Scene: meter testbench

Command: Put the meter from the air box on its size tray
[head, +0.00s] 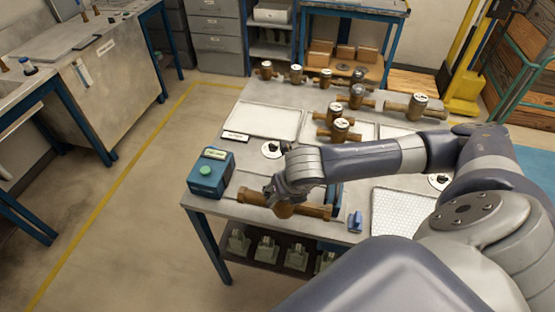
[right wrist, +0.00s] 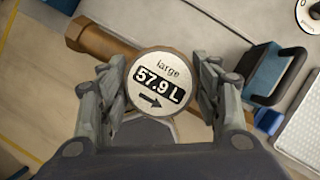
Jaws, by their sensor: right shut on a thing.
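A brass meter (head: 285,208) with long pipe ends lies along the near edge of the bench, beside the teal air box (head: 207,180) with its green button. In the right wrist view the meter's round face (right wrist: 155,82) reads "large", "57.9 L" and an arrow. My right gripper (head: 275,195) is over the meter's middle; in the wrist view its fingers (right wrist: 155,88) are shut on both sides of the round head. A blue clamp (right wrist: 272,72) stands by the pipe's right end. White trays (head: 262,121) lie further back; their size labels are unreadable. My left gripper is not in view.
Several brass meters (head: 340,128) stand at the back and middle of the bench, some on trays. A white perforated mat (head: 402,213) lies at the right. A small blue block (head: 355,222) is at the front edge. The left tray looks empty.

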